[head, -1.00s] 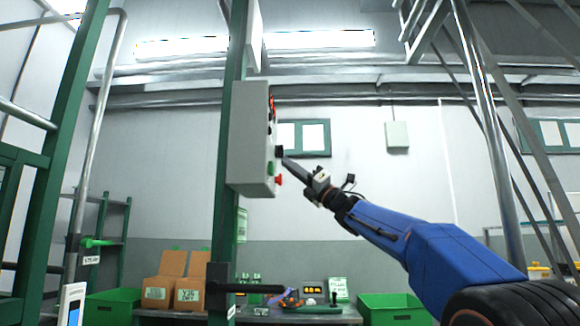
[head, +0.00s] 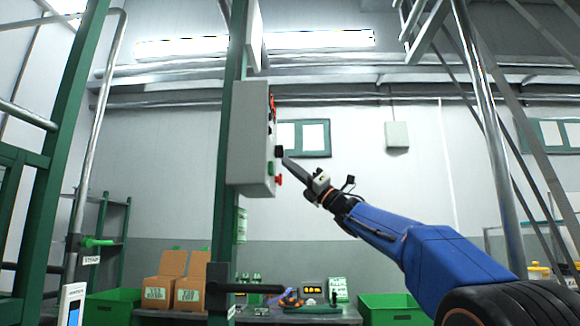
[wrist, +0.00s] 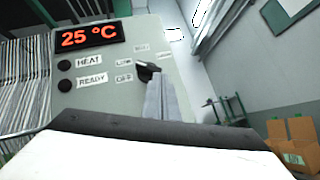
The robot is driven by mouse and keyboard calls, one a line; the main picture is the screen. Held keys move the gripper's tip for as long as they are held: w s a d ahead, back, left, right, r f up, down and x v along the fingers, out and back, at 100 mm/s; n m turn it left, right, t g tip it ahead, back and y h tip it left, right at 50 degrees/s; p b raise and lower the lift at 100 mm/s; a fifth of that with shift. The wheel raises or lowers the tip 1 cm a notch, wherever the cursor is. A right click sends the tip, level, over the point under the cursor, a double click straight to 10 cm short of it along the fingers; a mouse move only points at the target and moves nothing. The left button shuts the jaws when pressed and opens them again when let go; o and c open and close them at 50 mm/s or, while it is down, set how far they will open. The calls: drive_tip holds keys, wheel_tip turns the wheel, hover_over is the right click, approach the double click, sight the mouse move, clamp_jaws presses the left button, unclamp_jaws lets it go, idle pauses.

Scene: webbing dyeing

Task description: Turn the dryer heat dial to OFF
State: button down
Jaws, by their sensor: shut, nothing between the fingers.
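The dryer control box (head: 248,140) is a grey cabinet on a green post, seen edge-on in the head view. Its face (wrist: 95,92) fills the left of the wrist view. The black heat dial (wrist: 146,69) has a pale mark on its left side, near the LOW and OFF labels; the exact setting is hard to tell. It also shows as a dark knob (head: 279,151) in the head view. My gripper (head: 285,161) is shut and empty, its tips (wrist: 155,77) right at the dial and partly covering it. Whether they touch it I cannot tell.
The red display (wrist: 89,38) reads 25 °C, with dark HEAT (wrist: 64,64) and READY (wrist: 64,85) lamps below. A green button (head: 271,168) and a red button (head: 279,180) sit below the dial. Cardboard boxes (head: 160,290) and a green bin (head: 392,308) stand lower down.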

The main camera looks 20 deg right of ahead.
drive_tip(key=shift+w+d+r+n+g+y, duration=0.1)
drive_tip(key=shift+w+n+g+y, duration=0.1)
drive_tip(key=shift+n+g+y, duration=0.7)
drive_tip(key=shift+w+d+n+g+y, duration=0.15)
drive_tip(key=shift+n+g+y, duration=0.35)
drive_tip(key=shift+n+g, duration=0.75)
drive_tip(key=shift+w+a+r+n+g+y, duration=0.15)
drive_tip(key=shift+n+g+y, duration=0.55)
drive_tip(key=shift+n, duration=0.75)
idle(0.8)
drive_tip(key=shift+w+d, duration=0.2)
drive_tip(key=shift+w, duration=0.1)
idle(2.4)
